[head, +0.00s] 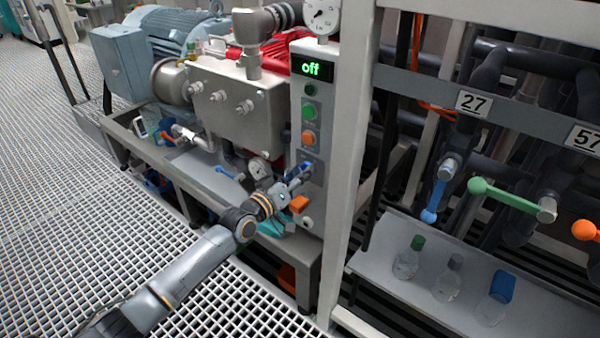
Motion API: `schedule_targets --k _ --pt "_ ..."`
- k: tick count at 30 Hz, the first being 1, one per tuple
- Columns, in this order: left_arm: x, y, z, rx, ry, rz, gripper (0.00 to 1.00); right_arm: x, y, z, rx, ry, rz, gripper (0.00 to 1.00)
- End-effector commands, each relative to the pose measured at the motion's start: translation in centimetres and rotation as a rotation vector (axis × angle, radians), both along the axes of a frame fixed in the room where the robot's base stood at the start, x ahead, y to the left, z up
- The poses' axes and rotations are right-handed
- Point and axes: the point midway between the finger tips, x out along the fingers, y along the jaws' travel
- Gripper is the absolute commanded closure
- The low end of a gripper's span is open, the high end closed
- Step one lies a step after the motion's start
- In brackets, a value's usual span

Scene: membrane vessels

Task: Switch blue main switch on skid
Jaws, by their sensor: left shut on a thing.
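The grey control panel (312,130) on the skid stands upright left of the white frame post. Its display (311,68) reads "off" in green. Below it are a green button (309,112) and an orange button (308,137). The blue main switch (306,168) is low on the panel and partly hidden by my gripper. My left gripper (298,178) reaches it from the lower left and is shut on the switch. The exact turn of the switch is hard to see. My right gripper is not in view.
A blue-grey motor (172,35) and a metal pump block (235,100) stand on the skid behind my arm. An orange knob (299,203) sits just below the gripper. Right of the post, a shelf (440,290) holds several small bottles below coloured valve handles (505,195).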

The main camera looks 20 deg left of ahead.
Motion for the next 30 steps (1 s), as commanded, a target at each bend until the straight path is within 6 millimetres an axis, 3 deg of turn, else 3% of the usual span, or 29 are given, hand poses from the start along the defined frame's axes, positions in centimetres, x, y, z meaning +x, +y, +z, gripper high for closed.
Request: schedule_targets --k 12,13,15,16,26,30 --pt "0.0 0.0 -0.1 -0.008 0.004 0.000 0.89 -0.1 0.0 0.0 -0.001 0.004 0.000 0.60" --pt "0.0 0.0 -0.1 -0.008 0.004 0.000 0.51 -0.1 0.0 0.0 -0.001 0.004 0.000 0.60" --pt "0.0 0.0 -0.1 -0.008 0.004 0.000 0.37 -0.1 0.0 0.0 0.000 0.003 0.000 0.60" --pt "0.0 0.0 0.0 -0.007 0.004 0.000 0.35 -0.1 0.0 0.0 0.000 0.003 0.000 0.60" --pt "-0.2 0.1 -0.1 -0.006 0.004 0.000 0.35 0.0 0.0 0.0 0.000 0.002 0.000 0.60" --pt "-1.6 0.6 -0.2 -0.006 0.004 0.000 0.35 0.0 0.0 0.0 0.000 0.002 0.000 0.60"
